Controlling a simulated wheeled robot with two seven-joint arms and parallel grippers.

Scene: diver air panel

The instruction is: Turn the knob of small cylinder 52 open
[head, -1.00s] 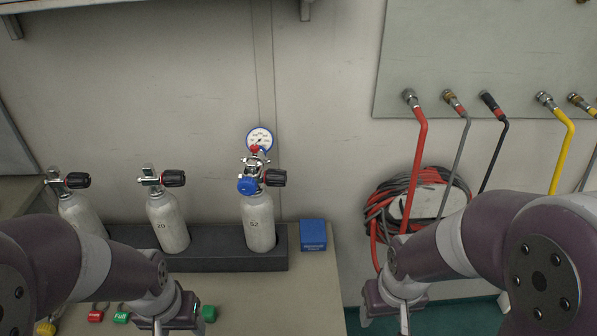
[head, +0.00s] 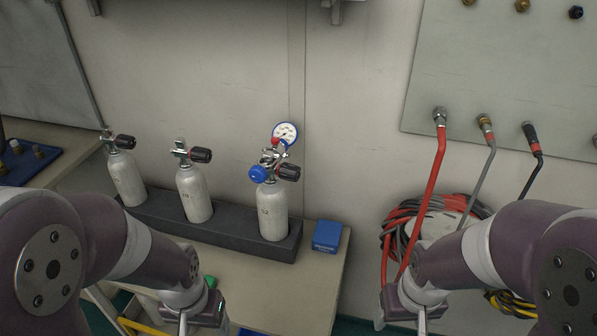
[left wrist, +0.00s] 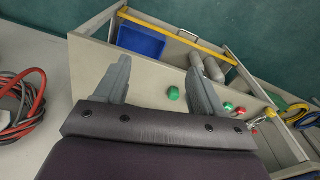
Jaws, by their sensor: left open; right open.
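Small cylinder 52 (head: 273,212) is the rightmost of three grey cylinders standing upright in a black rack (head: 240,232) on the table. A black knob (head: 289,172) sticks out to the right of its valve. A blue round part (head: 258,174) and a gauge (head: 286,133) with a blue rim are fitted on the valve. My left gripper (head: 198,330) is in front of and below the rack, apart from the cylinders; its open, empty fingers show in the left wrist view (left wrist: 155,85). My right gripper (head: 405,328) is open at the lower right, away from the cylinder.
Two other cylinders (head: 194,195) (head: 127,180) with black knobs stand to the left in the rack. A blue box (head: 327,236) sits right of the rack. Coiled hoses (head: 400,232) hang on the wall at right.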

